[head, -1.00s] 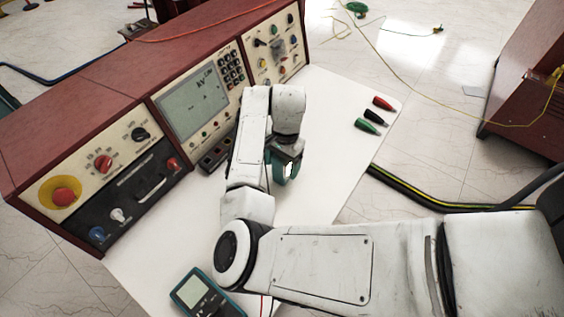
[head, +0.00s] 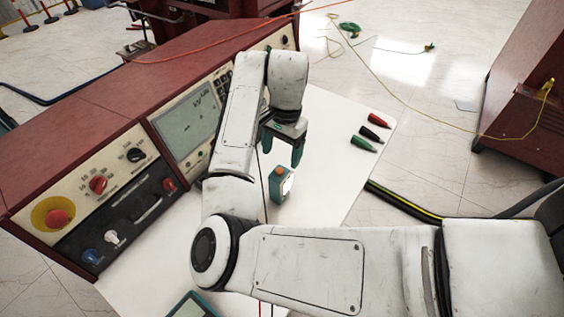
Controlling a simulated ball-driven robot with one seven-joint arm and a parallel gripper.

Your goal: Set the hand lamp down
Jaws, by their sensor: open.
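The hand lamp (head: 279,188), a small teal body with an orange top and a bright face, stands on the white table (head: 325,160). My gripper (head: 282,158) is open above and just behind the lamp in the head view, with its teal fingers pointing down. The fingers look clear of the lamp, with a small gap between them and its orange top. My arm hides part of the table and console to the left of the lamp.
The console (head: 115,185) with knobs and a screen borders the table on the left. Red, black and green clips (head: 370,134) lie near the right edge. A teal meter (head: 190,307) is at the bottom. The table between lamp and clips is free.

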